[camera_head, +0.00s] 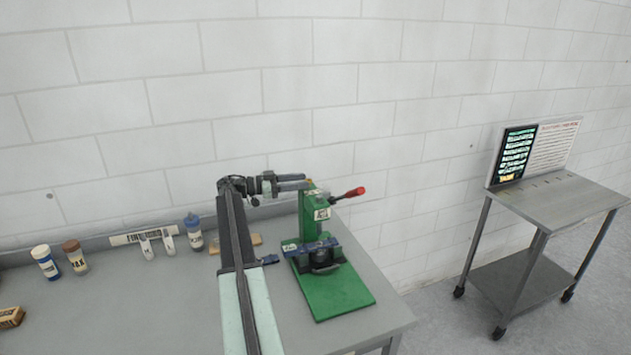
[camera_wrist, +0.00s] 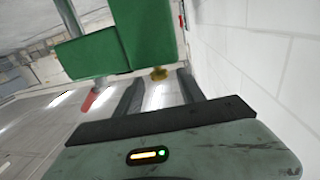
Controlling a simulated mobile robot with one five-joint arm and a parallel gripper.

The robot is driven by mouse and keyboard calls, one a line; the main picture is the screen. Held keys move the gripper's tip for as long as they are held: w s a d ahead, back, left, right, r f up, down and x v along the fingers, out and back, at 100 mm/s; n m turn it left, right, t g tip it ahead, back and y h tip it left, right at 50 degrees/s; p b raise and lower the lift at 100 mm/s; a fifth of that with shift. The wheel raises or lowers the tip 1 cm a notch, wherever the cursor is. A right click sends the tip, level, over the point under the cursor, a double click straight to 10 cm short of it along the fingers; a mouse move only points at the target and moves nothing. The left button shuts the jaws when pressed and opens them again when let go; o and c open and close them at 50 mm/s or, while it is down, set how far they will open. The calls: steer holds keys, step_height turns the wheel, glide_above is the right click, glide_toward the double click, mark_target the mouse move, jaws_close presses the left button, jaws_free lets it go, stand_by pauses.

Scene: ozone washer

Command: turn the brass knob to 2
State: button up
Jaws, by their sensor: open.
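The small brass knob (camera_wrist: 159,73) shows in the wrist view at the lower edge of the green press head (camera_wrist: 110,45). The knob's markings cannot be read. My gripper (camera_wrist: 160,80) is open. Its two dark fingers point toward the knob, one on each side of it in the picture; I see no contact. In the head view my gripper (camera_head: 304,182) is at the upper part of the green press (camera_head: 312,210), on its left and wall side. The knob is not visible in the head view.
The press has a red-tipped lever (camera_head: 351,193) sticking out to the right. It stands on a grey bench (camera_head: 180,300) close to the white block wall (camera_head: 330,90). Several small bottles stand at the bench's left. A metal cart (camera_head: 565,195) with a display stands apart at right.

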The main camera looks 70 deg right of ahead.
steer(key=x, duration=0.6)
steer(key=shift+s, duration=0.15)
jaws_close()
steer(key=m+y, duration=0.1)
steer(key=m+g+y, duration=0.1)
steer(key=y, duration=0.1)
steer(key=m+g+y, duration=0.1)
steer(key=shift+s+a+y, duration=0.1)
steer(key=shift+a+y, duration=0.2)
jaws_free()
